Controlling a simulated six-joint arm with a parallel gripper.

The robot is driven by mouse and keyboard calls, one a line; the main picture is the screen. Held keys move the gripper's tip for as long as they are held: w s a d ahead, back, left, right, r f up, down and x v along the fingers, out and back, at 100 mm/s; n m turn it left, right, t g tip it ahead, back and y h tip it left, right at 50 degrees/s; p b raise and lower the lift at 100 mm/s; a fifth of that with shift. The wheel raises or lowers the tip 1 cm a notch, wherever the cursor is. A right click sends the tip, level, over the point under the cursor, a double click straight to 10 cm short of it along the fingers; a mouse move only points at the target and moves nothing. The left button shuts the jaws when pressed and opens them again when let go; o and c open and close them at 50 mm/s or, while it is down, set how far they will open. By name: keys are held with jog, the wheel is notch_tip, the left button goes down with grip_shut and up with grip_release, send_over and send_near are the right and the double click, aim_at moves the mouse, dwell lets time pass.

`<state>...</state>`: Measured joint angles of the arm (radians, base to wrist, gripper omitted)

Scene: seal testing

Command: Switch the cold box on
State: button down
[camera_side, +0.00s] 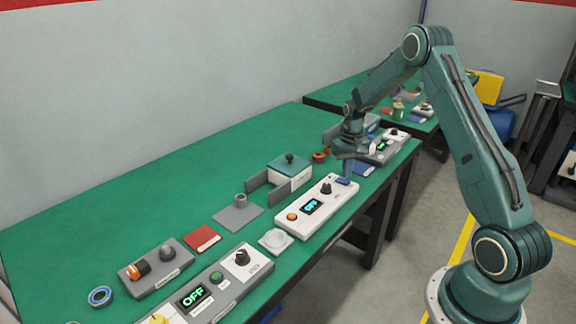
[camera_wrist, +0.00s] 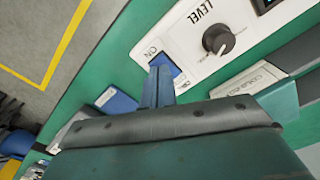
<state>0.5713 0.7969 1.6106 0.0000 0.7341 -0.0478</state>
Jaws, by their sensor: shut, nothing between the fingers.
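A white control panel (camera_side: 297,222) lies on the green table. It has an orange button (camera_side: 292,216), a small display (camera_side: 311,206) with blue characters that seem to read OFF, a dark knob (camera_side: 326,188) and a blue button (camera_side: 343,182). In the wrist view the knob (camera_wrist: 217,39) is marked LEVEL and the blue button (camera_wrist: 167,64) is marked ON. My gripper (camera_wrist: 160,72) is shut and empty, its tips over the blue button and partly hiding it; contact cannot be told. A white box with a teal lid (camera_side: 289,165) stands behind the panel; I cannot tell which is the cold box.
Another panel (camera_side: 196,300) with a green OFF display is at front. A grey panel (camera_side: 390,148) is to the right of my gripper. A grey block with an orange knob (camera_side: 157,268), a red pad (camera_side: 202,238) and a white dish (camera_side: 276,240) lie nearby. The back left table is clear.

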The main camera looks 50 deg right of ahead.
aim_at(346, 181)
jog(key=shift+f, duration=0.95)
dwell(1.3)
jog(key=shift+r, duration=3.5)
